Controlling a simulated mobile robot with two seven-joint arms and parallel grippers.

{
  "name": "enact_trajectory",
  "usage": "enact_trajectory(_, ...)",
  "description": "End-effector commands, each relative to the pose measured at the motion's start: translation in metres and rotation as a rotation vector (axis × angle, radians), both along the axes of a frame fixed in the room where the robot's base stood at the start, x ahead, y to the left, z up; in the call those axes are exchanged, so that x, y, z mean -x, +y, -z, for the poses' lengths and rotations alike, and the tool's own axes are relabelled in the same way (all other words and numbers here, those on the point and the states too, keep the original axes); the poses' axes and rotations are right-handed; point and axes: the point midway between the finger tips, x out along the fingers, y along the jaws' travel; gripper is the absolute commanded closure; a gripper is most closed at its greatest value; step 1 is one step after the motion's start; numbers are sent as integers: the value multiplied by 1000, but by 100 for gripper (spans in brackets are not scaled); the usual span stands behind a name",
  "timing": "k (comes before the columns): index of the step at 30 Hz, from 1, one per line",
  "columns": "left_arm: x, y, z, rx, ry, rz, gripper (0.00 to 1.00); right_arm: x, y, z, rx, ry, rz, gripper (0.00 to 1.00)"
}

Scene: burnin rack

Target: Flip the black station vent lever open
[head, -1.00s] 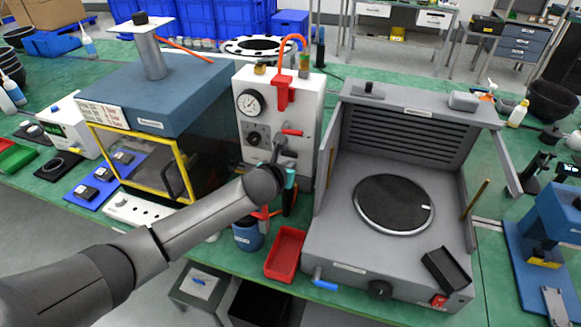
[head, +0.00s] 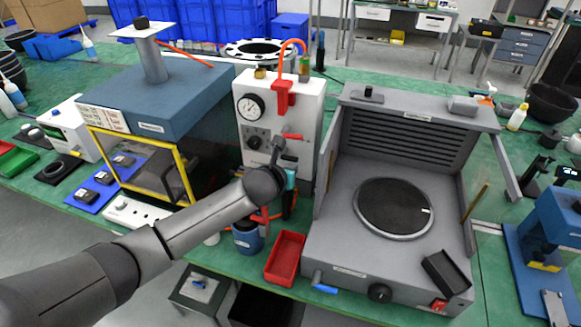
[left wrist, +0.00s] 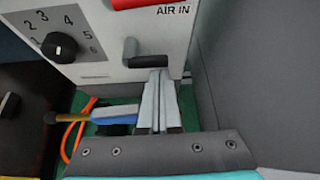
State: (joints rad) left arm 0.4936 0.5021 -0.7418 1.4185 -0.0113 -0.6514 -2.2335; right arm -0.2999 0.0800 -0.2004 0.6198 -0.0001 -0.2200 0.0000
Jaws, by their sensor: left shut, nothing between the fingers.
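The white station (head: 310,110) has a gauge, a dark knob and a red lever (head: 292,136) on its front panel. In the left wrist view the black lever (left wrist: 145,61) sticks out low on the panel, below the red lever (left wrist: 132,3) and the "AIR IN" label. My left gripper (left wrist: 158,72) is shut and empty, with its fingertips right at the underside of the black lever. I cannot tell whether they touch it. In the head view my left gripper (head: 279,148) is in front of the panel and the black lever is not clear. My right gripper is not in view.
A grey machine with a round dark plate (head: 394,207) stands close to the right. A blue-topped chamber (head: 160,90) with a yellow frame stands to the left. A red tray (head: 285,258) and a blue cup (head: 246,238) are on the green bench below my arm.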

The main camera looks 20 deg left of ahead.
Motion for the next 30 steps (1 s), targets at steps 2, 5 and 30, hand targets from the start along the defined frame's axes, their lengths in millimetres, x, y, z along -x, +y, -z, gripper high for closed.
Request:
enact_trajectory(2,0,0,-1,11,0,-1,100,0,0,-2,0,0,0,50)
enact_trajectory(5,0,0,-2,25,1,-1,100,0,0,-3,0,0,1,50)
enact_trajectory(30,8,0,-10,232,8,-1,100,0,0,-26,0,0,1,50)
